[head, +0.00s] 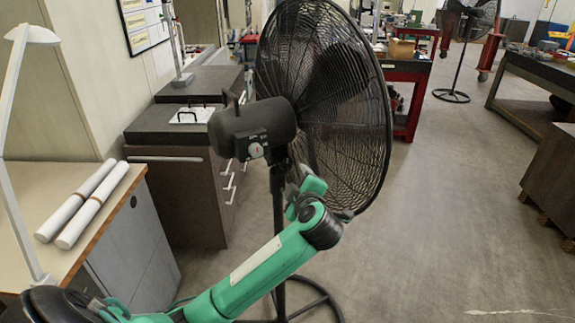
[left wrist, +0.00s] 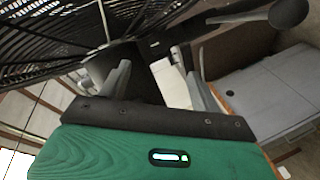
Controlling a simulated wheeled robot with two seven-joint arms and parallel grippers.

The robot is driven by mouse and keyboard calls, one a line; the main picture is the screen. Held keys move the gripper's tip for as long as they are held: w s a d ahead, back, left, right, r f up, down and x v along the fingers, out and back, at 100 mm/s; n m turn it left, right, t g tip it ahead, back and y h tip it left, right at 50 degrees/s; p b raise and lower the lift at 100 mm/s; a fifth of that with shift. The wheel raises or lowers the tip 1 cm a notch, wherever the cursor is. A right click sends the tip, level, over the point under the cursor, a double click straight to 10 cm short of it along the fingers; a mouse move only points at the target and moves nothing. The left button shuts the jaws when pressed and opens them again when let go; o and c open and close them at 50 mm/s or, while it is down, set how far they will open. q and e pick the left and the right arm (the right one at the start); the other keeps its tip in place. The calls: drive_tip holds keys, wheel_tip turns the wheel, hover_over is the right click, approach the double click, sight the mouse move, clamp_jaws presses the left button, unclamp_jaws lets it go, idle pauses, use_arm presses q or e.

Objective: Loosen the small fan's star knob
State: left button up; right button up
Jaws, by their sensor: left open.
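A black pedestal fan (head: 320,75) stands in the middle of the head view, with a dark motor housing (head: 252,130) behind its wire cage and a pale dial on the housing. My left gripper (head: 294,175) is at the fan's pole, just below the housing and close to the cage. In the left wrist view my left gripper (left wrist: 160,85) is open, its two grey fingers apart, with dark fan parts and the cage (left wrist: 50,45) beyond them. I cannot make out the star knob; my gripper and arm cover part of the pole. My right gripper is not in view.
A wooden-topped desk (head: 25,185) with two white rolls (head: 85,205) is at the left. Dark drawer cabinets (head: 170,160) stand behind it. A second pedestal fan (head: 468,20) stands far back.

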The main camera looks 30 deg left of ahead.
sight(287, 164)
use_arm(q)
drive_tip(key=p+x, duration=0.3)
drive_tip(key=x, duration=0.9)
drive_tip(key=shift+w+a, duration=0.15)
drive_tip(key=c, duration=1)
